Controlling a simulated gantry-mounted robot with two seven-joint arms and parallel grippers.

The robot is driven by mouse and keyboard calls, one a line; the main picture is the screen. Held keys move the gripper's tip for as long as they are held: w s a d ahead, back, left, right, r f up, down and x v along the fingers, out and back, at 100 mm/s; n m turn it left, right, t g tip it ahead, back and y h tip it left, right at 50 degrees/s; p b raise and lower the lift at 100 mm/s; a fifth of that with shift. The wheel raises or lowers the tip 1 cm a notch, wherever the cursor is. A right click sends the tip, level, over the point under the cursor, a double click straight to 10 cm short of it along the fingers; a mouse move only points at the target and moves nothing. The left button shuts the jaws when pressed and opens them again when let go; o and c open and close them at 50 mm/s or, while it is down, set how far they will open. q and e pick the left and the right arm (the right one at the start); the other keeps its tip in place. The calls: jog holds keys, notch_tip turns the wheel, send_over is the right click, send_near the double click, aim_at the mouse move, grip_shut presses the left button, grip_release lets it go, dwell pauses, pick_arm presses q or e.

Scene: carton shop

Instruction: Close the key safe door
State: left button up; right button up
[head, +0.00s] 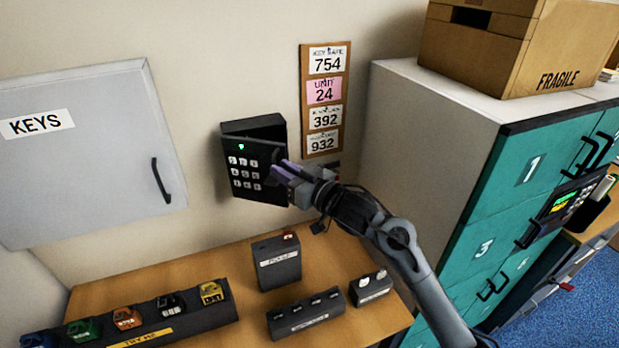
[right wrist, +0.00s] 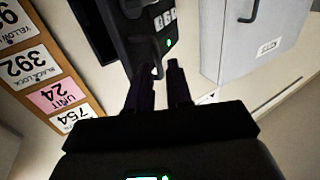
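The key safe (head: 251,127) is a black box on the wall. Its door (head: 238,177) has a keypad and a green light and stands ajar, with a dark gap along its right side. In the right wrist view the door (right wrist: 150,30) shows beyond the fingertips, with its keypad and green light. My right gripper (head: 284,172) is at the door's right edge. In the right wrist view its two fingers (right wrist: 161,76) are a narrow gap apart, close to the door's edge; whether they touch or hold it is unclear. My left gripper is not in view.
A grey KEYS cabinet (head: 85,150) hangs to the left. A number board (head: 324,170) is on the wall right of the safe. Teal lockers (head: 520,170) stand at right with a FRAGILE carton (head: 550,50) on top. Several small boxes stand on the wooden bench (head: 235,262) below.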

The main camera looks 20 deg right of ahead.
jog(key=p+v, duration=0.2)
jog(key=v, duration=0.4)
jog(key=shift+d+p, duration=0.3)
jog(key=shift+d, duration=0.15)
dwell(0.4)
dwell(0.4)
jog(key=b+v, duration=0.2)
jog(key=v, duration=0.9)
